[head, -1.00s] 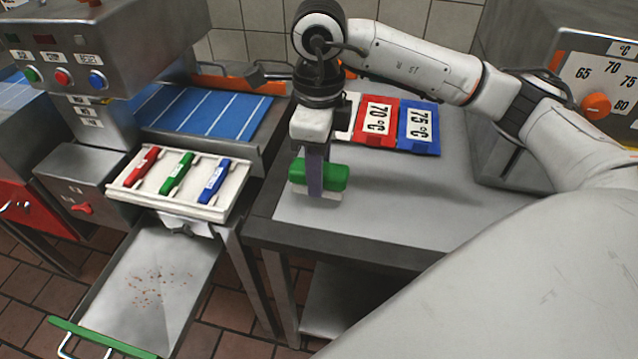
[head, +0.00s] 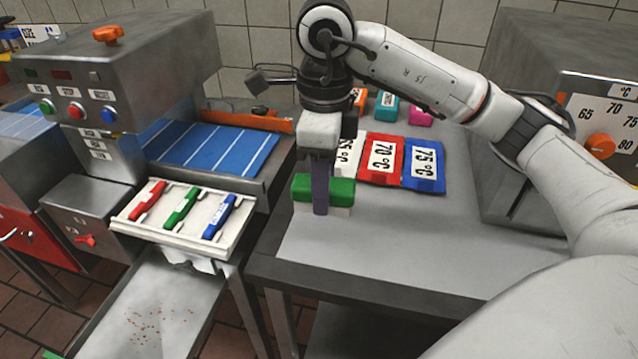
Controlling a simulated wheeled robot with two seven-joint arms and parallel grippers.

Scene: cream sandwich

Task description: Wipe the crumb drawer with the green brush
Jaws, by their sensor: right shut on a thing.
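The green brush (head: 341,189), a green block with a pale underside, is in the middle of the head view. My right gripper (head: 320,195) is shut on it, with a finger across its near side. The brush is over the grey worktop; I cannot tell if its underside touches. The crumb drawer (head: 187,288) is pulled out at the lower left, below and left of the brush. Brown-red crumbs (head: 160,325) lie scattered on its metal floor. Its front is mostly cut off by the frame edge. My left gripper is not in view.
A white tray (head: 185,241) with red, green and blue handled pieces stands above the drawer's back end. Temperature signs (head: 383,158) lie behind the brush on the worktop (head: 400,240). A machine with buttons (head: 75,108) stands left. The worktop front is clear.

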